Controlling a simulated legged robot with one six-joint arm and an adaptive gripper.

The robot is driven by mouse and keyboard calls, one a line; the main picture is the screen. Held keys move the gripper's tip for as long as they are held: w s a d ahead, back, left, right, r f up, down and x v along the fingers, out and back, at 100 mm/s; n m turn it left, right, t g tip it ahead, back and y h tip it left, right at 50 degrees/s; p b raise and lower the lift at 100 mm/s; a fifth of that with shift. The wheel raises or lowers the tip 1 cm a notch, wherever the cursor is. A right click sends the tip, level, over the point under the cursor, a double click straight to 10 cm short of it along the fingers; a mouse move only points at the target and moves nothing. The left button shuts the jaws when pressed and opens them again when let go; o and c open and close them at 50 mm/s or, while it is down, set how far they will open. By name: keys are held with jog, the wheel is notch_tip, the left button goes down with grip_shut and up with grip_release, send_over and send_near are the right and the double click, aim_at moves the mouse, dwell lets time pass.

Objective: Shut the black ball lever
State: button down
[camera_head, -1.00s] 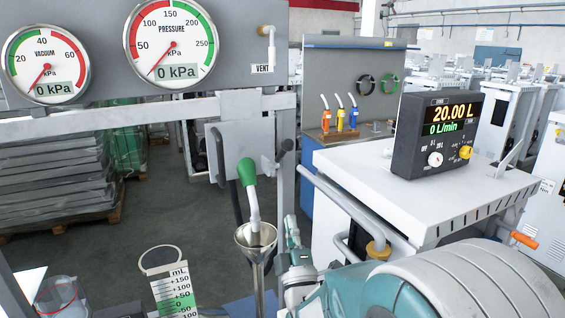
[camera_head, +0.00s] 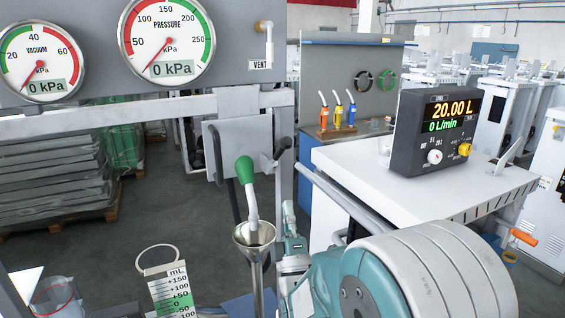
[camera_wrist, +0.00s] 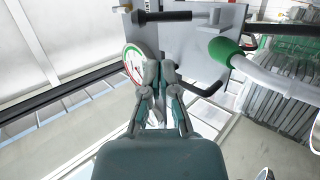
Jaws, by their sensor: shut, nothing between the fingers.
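A dark lever (camera_head: 283,147) with a thick end sticks out at the right side of the grey panel under the gauges. It looks like the black ball lever, but its ball is too small to make out surely. In the wrist view a bent black lever (camera_wrist: 206,90) lies just right of my fingertips, with a visible gap. My gripper (camera_wrist: 160,68) is shut and empty, its fingers together. In the head view my gripper (camera_head: 289,210) stands upright, below the lever and right of the metal funnel (camera_head: 254,234).
A green-handled white nozzle (camera_head: 247,180) hangs into the funnel close left of my gripper. A white cabinet with the 20.00 L display (camera_head: 435,132) stands right. The pressure gauge (camera_head: 166,42) and vacuum gauge (camera_head: 40,62) both read 0 kPa. A measuring scale (camera_head: 172,290) is lower left.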

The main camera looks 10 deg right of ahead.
aim_at(280, 148)
jog(key=shift+y, duration=0.3)
jog(key=x, duration=1)
jog(key=shift+w+r, duration=0.2)
jog(key=shift+r, duration=0.1)
jog(key=shift+w+r+n+g, duration=0.15)
jog(key=shift+r+n+g, duration=0.15)
jog(key=shift+r+g, duration=0.1)
jog(key=shift+w+a+r+n+g+y, duration=0.1)
jog(key=shift+w+r+n+g+y, duration=0.3)
jog(key=shift+g, duration=0.2)
jog(key=shift+w+r+n+g+y, duration=0.2)
jog(key=shift+r+g+y, duration=0.1)
jog(key=shift+r+g, duration=0.25)
jog(key=shift+w+a+r+n+g, duration=0.15)
jog(key=shift+w+r+g, duration=0.15)
jog(key=shift+w+g, duration=0.25)
jog(key=shift+w+a+r+n+g, duration=0.1)
jog(key=shift+w+r+g, duration=0.3)
jog(key=shift+w, duration=0.25)
jog(key=shift+w+a+r+n+g, duration=0.15)
jog(key=shift+w+r+g, duration=0.1)
jog(key=shift+w+g, duration=0.3)
jog(key=shift+w+r, duration=0.1)
jog(key=shift+r, duration=0.15)
jog(key=shift+d, duration=0.1)
